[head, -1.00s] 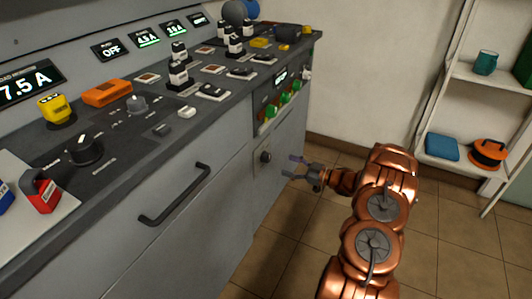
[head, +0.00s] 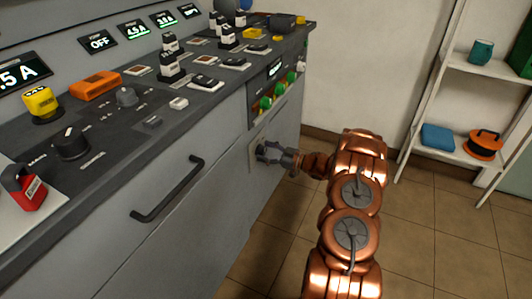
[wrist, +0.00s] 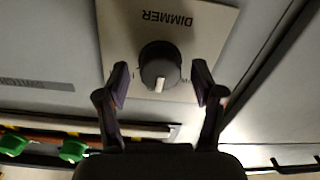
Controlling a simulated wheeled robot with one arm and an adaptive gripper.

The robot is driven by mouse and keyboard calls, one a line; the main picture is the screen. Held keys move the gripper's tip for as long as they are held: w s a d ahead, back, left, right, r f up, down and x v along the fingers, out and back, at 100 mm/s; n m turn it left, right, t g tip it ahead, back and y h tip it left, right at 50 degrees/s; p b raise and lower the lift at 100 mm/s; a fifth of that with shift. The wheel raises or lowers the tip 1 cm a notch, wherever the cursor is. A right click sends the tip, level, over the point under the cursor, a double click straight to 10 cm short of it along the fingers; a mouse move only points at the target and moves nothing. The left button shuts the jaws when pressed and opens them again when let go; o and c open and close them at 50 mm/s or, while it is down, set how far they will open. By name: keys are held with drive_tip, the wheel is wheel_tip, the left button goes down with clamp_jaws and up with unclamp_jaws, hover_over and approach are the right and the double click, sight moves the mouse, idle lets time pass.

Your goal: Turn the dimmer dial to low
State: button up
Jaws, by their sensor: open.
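The dimmer dial (wrist: 160,66) is a round dark knob with a pale pointer mark. It sits on a light plate (wrist: 205,22) marked DIMMER, which appears upside down in the wrist view. In the wrist view my gripper (wrist: 160,84) is open, with one finger on each side of the dial and a gap showing on both sides. In the head view my gripper (head: 266,151) is at the plate (head: 253,158) on the cabinet front, and it hides the dial there. The low marking cannot be read.
Green knobs (head: 266,102) sit on the panel just above the plate. A dark drawer handle (head: 168,190) sticks out of the cabinet front to the left. The counter above holds several switches and a red padlock (head: 30,187). The floor to the right is clear up to the shelf (head: 460,155).

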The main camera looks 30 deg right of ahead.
drive_tip(key=c, duration=1.1)
drive_tip(key=shift+c, duration=0.2)
drive_tip(key=shift+n, duration=0.3)
drive_tip(key=n+b, duration=0.1)
drive_tip(key=n, duration=0.4)
drive_tip(key=shift+f, duration=0.1)
drive_tip(key=n+b, duration=0.2)
drive_tip(key=shift+n, duration=0.4)
drive_tip(key=shift+a+n+b, duration=0.1)
drive_tip(key=shift+n+b, duration=1.2)
drive_tip(key=shift+n, duration=0.4)
